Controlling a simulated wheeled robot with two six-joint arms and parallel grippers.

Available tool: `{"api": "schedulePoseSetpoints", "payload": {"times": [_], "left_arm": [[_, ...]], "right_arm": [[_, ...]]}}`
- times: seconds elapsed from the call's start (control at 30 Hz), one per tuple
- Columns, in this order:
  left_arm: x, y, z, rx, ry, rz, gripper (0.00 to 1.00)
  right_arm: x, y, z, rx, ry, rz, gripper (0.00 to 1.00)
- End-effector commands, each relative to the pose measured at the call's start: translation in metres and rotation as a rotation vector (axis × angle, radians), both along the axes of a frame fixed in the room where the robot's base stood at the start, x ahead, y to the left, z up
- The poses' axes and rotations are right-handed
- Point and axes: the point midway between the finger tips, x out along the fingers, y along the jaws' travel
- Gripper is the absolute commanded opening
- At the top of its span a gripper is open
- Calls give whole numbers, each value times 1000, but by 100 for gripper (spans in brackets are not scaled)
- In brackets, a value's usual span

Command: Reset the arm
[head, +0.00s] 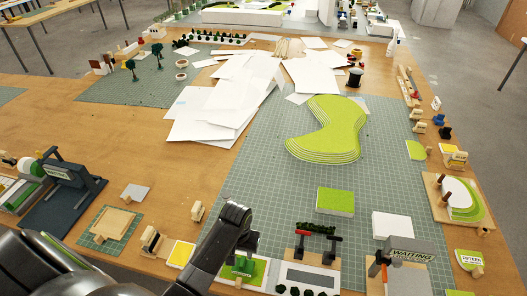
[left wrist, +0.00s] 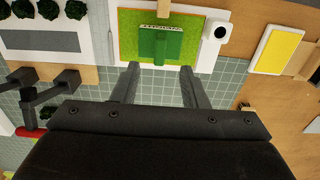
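My left arm comes in from the bottom left of the head view, with its dark end (head: 236,222) over the near edge of the green cutting mat (head: 262,190). In the left wrist view, the two fingers of my left gripper (left wrist: 158,68) are apart with nothing between them. My right gripper shows in neither view.
A yellow card (head: 181,254) lies left of the arm. A stand with red and black parts (head: 314,241) is to its right. A green-topped block (head: 335,201) lies ahead. White sheets (head: 215,110) cover the mat's far left. The wood at left centre (head: 120,150) is clear.

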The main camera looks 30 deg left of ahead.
Motion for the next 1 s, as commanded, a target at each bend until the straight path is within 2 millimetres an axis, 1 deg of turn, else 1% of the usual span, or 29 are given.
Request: {"api": "schedulePoseSetpoints", "payload": {"times": [0.17, 0.27, 0.37, 0.43, 0.6, 0.7, 0.8, 1.0], "left_arm": [[-2, 1, 0, 1, -2, -1, 40], [-12, 5, 2, 7, -17, -8, 40], [-32, 12, 9, 21, -53, -23, 40], [-52, 19, 18, 36, -86, -39, 40], [-100, 34, 49, 85, -170, -87, 40], [-120, 38, 66, 108, -205, -110, 40], [-136, 41, 81, 127, -233, -128, 40], [-161, 45, 107, 162, -276, -159, 40]], "right_arm": [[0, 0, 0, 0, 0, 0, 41], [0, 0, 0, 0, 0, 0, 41], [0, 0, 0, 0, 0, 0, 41], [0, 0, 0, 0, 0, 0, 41], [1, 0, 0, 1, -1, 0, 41], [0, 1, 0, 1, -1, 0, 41], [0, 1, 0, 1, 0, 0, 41], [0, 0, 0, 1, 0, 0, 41]]}}
